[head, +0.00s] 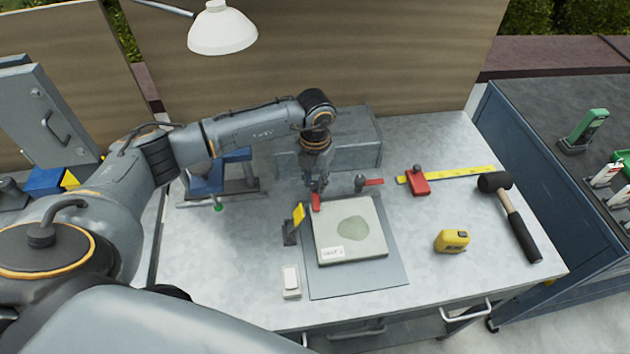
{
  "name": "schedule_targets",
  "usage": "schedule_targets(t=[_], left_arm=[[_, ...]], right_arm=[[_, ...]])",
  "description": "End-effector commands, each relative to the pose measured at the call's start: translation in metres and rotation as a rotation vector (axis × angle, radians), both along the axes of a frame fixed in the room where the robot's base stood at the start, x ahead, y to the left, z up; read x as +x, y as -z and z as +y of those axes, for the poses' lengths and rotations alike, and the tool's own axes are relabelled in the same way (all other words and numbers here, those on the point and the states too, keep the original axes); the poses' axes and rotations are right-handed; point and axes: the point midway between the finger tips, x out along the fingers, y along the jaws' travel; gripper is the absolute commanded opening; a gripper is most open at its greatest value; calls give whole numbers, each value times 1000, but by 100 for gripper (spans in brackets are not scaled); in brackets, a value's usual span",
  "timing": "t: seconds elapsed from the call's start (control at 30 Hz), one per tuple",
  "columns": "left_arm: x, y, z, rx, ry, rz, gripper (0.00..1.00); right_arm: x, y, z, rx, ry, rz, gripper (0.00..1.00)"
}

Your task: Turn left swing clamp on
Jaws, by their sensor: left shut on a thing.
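The left swing clamp shows its red arm (316,202) at the back left corner of a pale slab (330,247). My left gripper (318,190) comes down from above and is shut on this clamp; the clamp's post is mostly hidden behind the fingers. The red arm points toward the front, by the slab's edge; I cannot tell whether it presses on the slab. A second swing clamp (361,183) stands to the right behind the slab, its red arm pointing right, away from the slab. My right gripper is not in view.
A yellow-handled clamp (298,214) stands left of the slab. A grey box (355,140) is close behind my gripper. A blue vise (207,178), yellow tape measure (452,241), hammer (510,215) and white block (291,281) are on the bench.

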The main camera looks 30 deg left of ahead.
Motion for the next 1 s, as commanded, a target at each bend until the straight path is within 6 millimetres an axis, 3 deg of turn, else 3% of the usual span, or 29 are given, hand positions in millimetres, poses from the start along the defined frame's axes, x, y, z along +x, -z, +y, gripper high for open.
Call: schedule_targets(t=[0.67, 0.7, 0.8, 1.0], left_arm=[[-2, 2, 0, 0, -62, 5, 0], [-2, 2, 0, 1, -62, 5, 30], [-1, 1, 0, 0, -62, 4, 48], [-1, 1, 0, 0, -62, 2, 48]], right_arm=[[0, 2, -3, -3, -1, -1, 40], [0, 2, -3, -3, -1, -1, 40], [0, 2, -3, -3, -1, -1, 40], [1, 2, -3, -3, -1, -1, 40]])
